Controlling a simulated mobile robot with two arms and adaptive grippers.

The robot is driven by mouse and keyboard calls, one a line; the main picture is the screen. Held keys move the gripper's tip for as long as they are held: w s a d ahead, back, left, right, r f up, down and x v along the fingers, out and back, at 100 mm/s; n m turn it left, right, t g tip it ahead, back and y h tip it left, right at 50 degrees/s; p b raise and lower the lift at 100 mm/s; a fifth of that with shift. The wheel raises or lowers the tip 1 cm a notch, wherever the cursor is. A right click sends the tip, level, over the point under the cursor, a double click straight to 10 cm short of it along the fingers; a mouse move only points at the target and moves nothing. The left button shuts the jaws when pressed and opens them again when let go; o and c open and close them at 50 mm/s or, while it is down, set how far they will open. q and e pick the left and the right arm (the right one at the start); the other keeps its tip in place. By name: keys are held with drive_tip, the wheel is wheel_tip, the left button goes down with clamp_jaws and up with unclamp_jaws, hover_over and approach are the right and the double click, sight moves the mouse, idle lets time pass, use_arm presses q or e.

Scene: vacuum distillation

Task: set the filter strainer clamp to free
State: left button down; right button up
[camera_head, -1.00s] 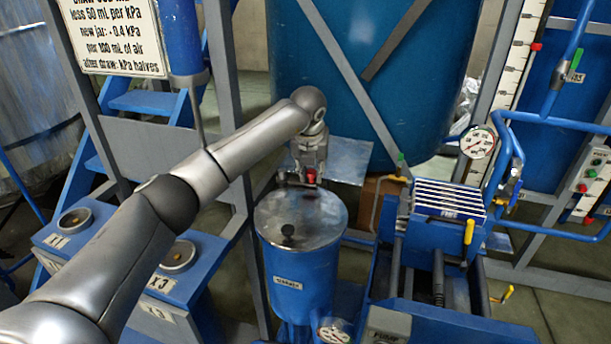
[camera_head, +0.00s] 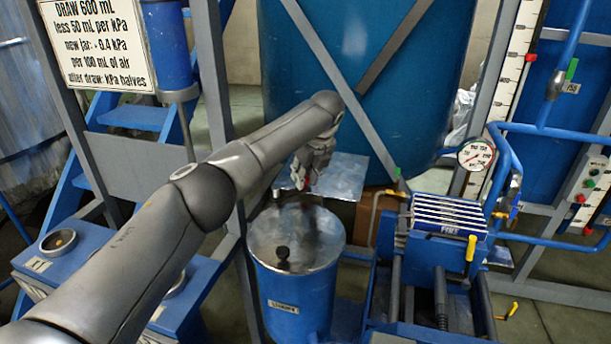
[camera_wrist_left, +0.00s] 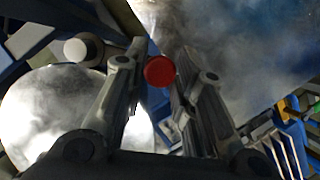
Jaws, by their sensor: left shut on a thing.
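The filter strainer (camera_head: 295,298) is an upright blue cylinder with a round metal lid (camera_head: 318,240) and a small black knob (camera_head: 283,254) on top. A small grey post (camera_head: 277,194) stands at the lid's far edge. My left gripper (camera_head: 307,184) is just beyond that edge, shut on a red knob (camera_wrist_left: 160,71), which seems to be the clamp's handle. In the left wrist view the red knob sits between the fingertips, and the lid (camera_wrist_left: 40,108) is at the left. The clamp's arm is mostly hidden by the gripper. My right gripper is not in view.
A metal plate (camera_head: 345,178) lies behind the gripper, before a large blue tank (camera_head: 330,60). A blue filter press (camera_head: 448,212) with a yellow handle (camera_head: 470,247) stands right of the strainer. A pressure gauge (camera_head: 476,154) and blue pipes are farther right.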

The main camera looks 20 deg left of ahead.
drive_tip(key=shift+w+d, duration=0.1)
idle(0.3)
use_arm(q)
drive_tip(key=c, duration=1.3)
unclamp_jaws()
drive_tip(key=shift+o, duration=0.6)
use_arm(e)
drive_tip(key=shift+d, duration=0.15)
use_arm(q)
drive_tip(key=v, duration=1.2)
drive_tip(key=shift+f, duration=0.1)
